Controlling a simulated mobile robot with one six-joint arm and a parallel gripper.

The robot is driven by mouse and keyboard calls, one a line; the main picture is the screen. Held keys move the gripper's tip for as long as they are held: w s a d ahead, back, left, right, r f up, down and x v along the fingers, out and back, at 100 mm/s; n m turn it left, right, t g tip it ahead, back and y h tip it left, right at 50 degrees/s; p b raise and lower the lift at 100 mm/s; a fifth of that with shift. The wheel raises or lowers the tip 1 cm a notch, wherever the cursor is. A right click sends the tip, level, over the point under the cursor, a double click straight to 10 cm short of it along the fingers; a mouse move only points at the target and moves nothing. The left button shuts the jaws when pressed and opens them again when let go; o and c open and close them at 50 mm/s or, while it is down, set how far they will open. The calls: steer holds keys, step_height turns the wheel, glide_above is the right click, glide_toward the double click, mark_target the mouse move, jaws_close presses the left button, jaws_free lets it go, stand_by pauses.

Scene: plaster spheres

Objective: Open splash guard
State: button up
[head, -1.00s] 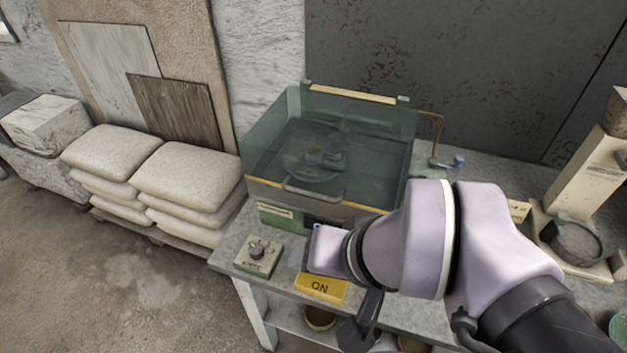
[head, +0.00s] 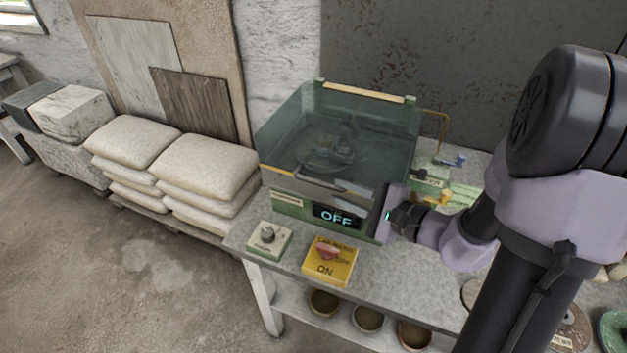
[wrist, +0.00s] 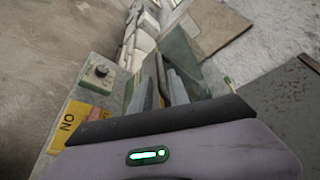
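The splash guard (head: 345,130) is a clear greenish box-like cover with a yellow-trimmed front edge, sitting down over the green machine (head: 290,207) on the bench. A grey bar handle (head: 325,188) runs along its lower front edge. My gripper (head: 378,208) is at the guard's front right corner, near the handle's right end, pointing left. In the wrist view, two grey fingers (wrist: 160,90) stand apart, with a dark bar, apparently the handle (wrist: 161,72), in line with the gap. I cannot tell whether they touch it.
The machine's display (head: 337,216) reads OFF. A yellow box with a red knob (head: 328,254), marked ON, and a small dial box (head: 268,238) stand at the bench's front. A tap pipe (head: 440,125) is right of the guard. Stacked sacks (head: 205,165) lie left.

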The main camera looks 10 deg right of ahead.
mark_target(320, 183)
steer(key=x, duration=0.8)
steer(key=shift+w+a+b, duration=0.15)
steer(key=shift+w+b, duration=0.1)
steer(key=shift+b, duration=0.1)
steer(key=shift+c, duration=0.4)
jaws_close()
stand_by(0.5)
